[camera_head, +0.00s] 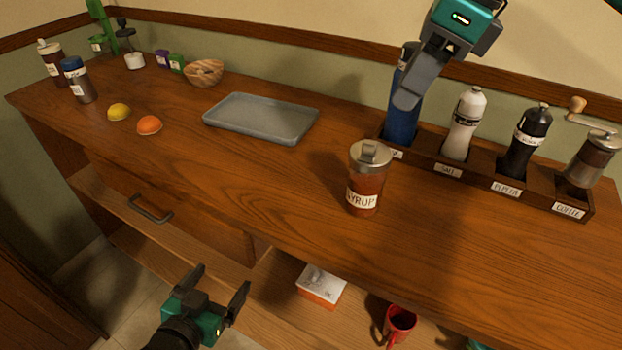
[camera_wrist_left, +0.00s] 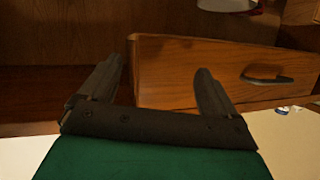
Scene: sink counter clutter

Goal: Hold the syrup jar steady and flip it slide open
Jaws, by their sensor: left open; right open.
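The syrup jar (camera_head: 366,184) stands upright near the front edge of the counter in the head view. It is reddish brown, with a metal lid that has a raised slide piece on top and a label reading SYRUP. My right gripper (camera_head: 405,95) hangs above the rack, behind and to the right of the jar, in front of the blue bottle, apart from the jar. My left gripper (camera_head: 218,284) is open and empty, low in front of the counter, left of and below the jar. Its open fingers also show in the left wrist view (camera_wrist_left: 160,92).
A rack (camera_head: 480,180) holds a blue bottle (camera_head: 401,122), a white salt mill (camera_head: 464,126), a black pepper mill (camera_head: 526,143) and a coffee grinder (camera_head: 590,160). A grey tray (camera_head: 261,118) lies behind left. Fruit (camera_head: 149,125) sits left.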

